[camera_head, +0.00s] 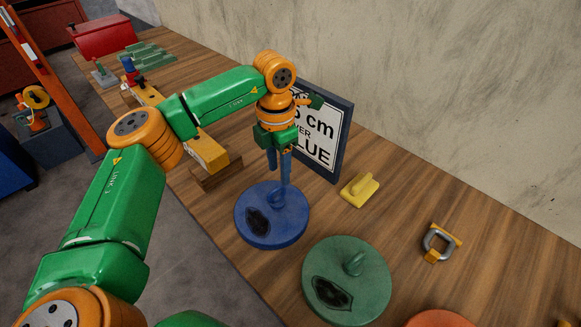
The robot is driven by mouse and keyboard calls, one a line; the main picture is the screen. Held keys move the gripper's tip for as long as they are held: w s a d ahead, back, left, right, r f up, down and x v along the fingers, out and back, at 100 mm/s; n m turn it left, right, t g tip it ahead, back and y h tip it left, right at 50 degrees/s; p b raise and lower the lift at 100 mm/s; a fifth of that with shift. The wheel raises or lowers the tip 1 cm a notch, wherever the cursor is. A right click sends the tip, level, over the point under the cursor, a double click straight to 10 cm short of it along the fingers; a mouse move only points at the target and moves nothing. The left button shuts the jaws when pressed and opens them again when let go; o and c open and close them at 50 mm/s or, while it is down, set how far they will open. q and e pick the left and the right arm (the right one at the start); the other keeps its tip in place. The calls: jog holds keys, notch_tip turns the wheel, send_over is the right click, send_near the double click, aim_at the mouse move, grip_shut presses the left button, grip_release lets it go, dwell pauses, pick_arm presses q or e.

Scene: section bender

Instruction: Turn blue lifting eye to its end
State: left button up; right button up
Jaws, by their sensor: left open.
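The blue lifting eye (281,198) stands on top of a round blue disc (255,229), which has a dark patch on its face. The disc lies on the wooden bench. My left gripper (279,176) points down just above the eye, with its two blue fingers apart and nothing seen between them. The fingertips are close to the top of the eye; I cannot tell whether they touch it. My right gripper is not in view.
A green disc with its own eye (354,264) lies to the right, with an orange disc (439,319) at the bottom edge. A framed sign (325,139) stands behind the gripper. A yellow piece (359,190) and a grey shackle (438,242) lie on the bench (500,285).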

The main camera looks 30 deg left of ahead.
aim_at(275, 188)
pick_arm(q)
jog(key=s+f, duration=0.1)
jog(key=f, duration=0.1)
jog(key=s+f+p, duration=0.1)
jog(key=f, duration=0.1)
jog(key=shift+s, duration=0.2)
jog(key=shift+w+f+p, duration=0.25)
jog(key=shift+f+p, duration=0.05)
jog(key=shift+f, duration=0.55)
jog(key=shift+w+f, duration=0.2)
jog(key=shift+w, duration=0.05)
jog(key=shift+s+r, duration=0.1)
jog(key=shift+s, duration=0.05)
grip_shut()
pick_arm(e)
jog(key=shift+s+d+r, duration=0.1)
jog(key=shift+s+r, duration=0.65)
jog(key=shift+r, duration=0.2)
